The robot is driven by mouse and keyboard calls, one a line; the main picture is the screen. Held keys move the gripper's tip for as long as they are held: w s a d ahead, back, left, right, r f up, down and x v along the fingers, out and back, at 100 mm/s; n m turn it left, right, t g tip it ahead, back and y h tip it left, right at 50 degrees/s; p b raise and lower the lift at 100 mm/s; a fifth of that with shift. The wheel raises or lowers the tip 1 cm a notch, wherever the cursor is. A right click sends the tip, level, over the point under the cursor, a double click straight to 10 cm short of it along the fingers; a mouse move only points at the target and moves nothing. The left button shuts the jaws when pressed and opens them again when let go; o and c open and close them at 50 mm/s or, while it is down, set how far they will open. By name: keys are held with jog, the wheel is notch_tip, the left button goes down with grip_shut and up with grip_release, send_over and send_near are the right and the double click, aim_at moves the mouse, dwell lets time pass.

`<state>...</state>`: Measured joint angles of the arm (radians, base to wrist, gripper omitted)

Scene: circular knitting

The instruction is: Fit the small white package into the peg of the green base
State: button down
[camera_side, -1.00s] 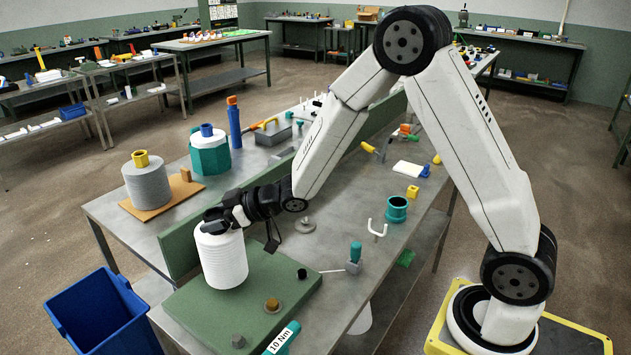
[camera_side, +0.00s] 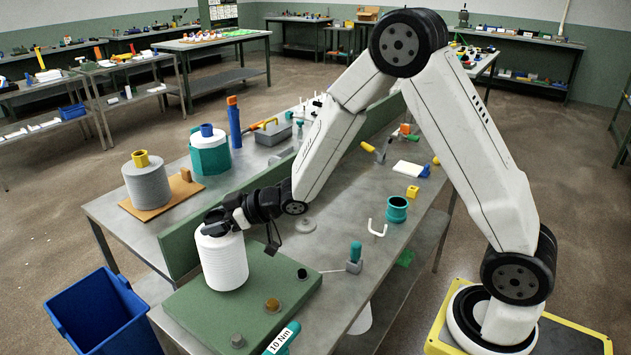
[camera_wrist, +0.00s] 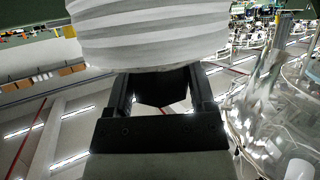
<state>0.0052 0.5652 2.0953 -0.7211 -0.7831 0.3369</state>
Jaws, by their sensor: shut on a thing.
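The small white package (camera_side: 222,262) is a ribbed white cylinder. It stands upright over the far left part of the green base (camera_side: 215,322) in the side view. Its underside hides any peg there, and I cannot tell whether it touches the base. My gripper (camera_side: 216,222) is shut on the package at its top. In the wrist view the package (camera_wrist: 150,35) fills the top middle, in front of the gripper fingers (camera_wrist: 160,85). The base also carries a brown peg (camera_side: 272,304), a grey peg (camera_side: 237,341) and a black peg (camera_side: 302,273).
A green upright panel (camera_side: 185,238) runs behind the base. A blue bin (camera_side: 100,315) stands at the left. A teal-handled tool (camera_side: 355,255) and a teal cup (camera_side: 397,209) are to the right. A grey spool (camera_side: 148,182) and a teal-and-white spool (camera_side: 210,152) stand behind the panel.

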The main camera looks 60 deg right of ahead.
jog(key=shift+f, duration=0.3)
dwell(0.5)
grip_release()
jog(key=shift+s+d+r, duration=0.1)
jog(key=shift+s, duration=0.05)
dwell(0.4)
jog(key=v, duration=0.7)
jog(key=shift+s+d, duration=0.15)
jog(key=shift+s, duration=0.1)
dwell(0.5)
dwell(0.7)
